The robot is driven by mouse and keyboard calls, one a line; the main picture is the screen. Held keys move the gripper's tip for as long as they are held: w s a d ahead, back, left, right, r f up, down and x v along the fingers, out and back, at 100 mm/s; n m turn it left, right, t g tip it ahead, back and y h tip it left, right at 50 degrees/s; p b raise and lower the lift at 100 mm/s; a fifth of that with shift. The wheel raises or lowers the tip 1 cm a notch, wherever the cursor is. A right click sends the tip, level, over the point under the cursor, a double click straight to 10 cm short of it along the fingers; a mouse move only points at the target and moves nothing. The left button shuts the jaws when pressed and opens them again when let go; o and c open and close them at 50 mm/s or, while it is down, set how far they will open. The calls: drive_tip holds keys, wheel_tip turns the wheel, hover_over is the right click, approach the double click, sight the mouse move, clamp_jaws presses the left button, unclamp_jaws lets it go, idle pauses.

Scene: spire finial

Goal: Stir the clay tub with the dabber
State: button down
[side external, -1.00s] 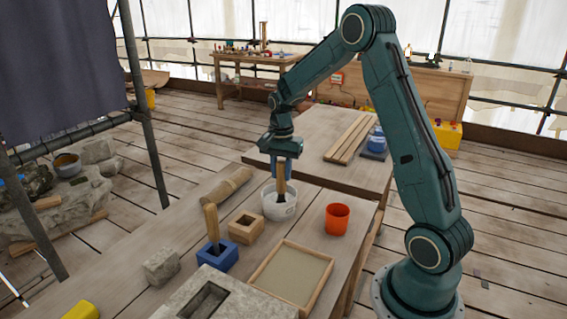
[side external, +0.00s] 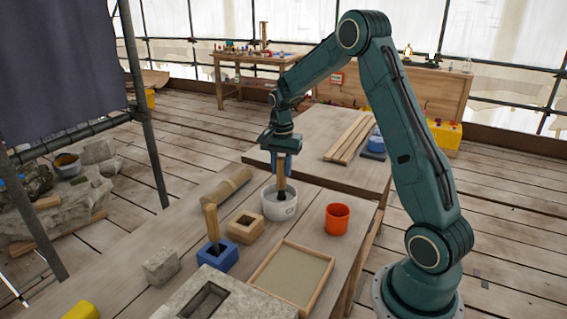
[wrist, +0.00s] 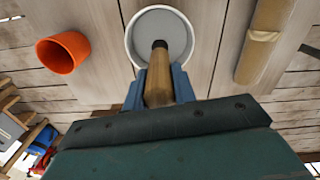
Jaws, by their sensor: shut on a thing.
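My gripper (side external: 281,166) is shut on the dabber (side external: 281,180), a wooden handle with a dark lower end, held upright. The dabber also shows in the wrist view (wrist: 160,80), between the blue fingers (wrist: 157,87). Its dark end is inside the clay tub (side external: 279,210), a white round tub with grey clay. The tub also shows in the wrist view (wrist: 135,52), its grey content around the dabber's end. How deep the end sits in the clay I cannot tell.
An orange cup (side external: 337,219) stands right of the tub. A wooden block with a hole (side external: 245,227), a blue holder (side external: 217,256) with another wooden-handled tool (side external: 212,225), a framed tray (side external: 289,275) and a stone block (side external: 160,266) stand nearer.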

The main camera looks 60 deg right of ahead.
drive_tip(key=shift+w+a, duration=0.3)
drive_tip(key=shift+w, duration=0.3)
drive_tip(key=shift+a, duration=0.65)
drive_tip(key=shift+s+a, duration=0.3)
drive_tip(key=shift+s, duration=0.3)
